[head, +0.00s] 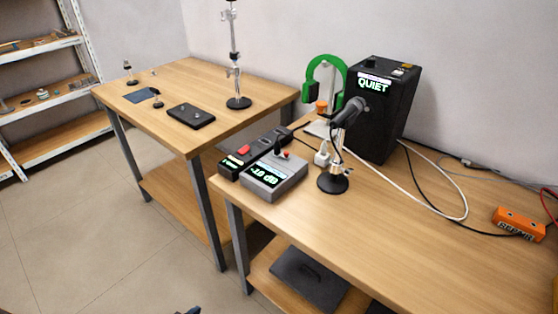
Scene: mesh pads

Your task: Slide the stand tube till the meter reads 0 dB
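A black microphone (349,111) sits tilted on a short stand with a silver tube (339,160) and a round black base (332,184), near the left end of the front table. Just left of it is a grey box (273,177) with a lit display, probably the meter; its slanted characters are too small to read surely. A black speaker-like box (378,112) behind the microphone shows a lit "QUIET" sign. A taller metal stand (234,72) stands on the back table. Neither gripper is visible; I cannot identify a small dark piece at the bottom edge.
A black device with a red button (244,149) lies beside the grey box. Green headphones (326,66) are behind the microphone. White and black cables run right towards an orange block (518,224). The front table's near middle (400,240) is clear.

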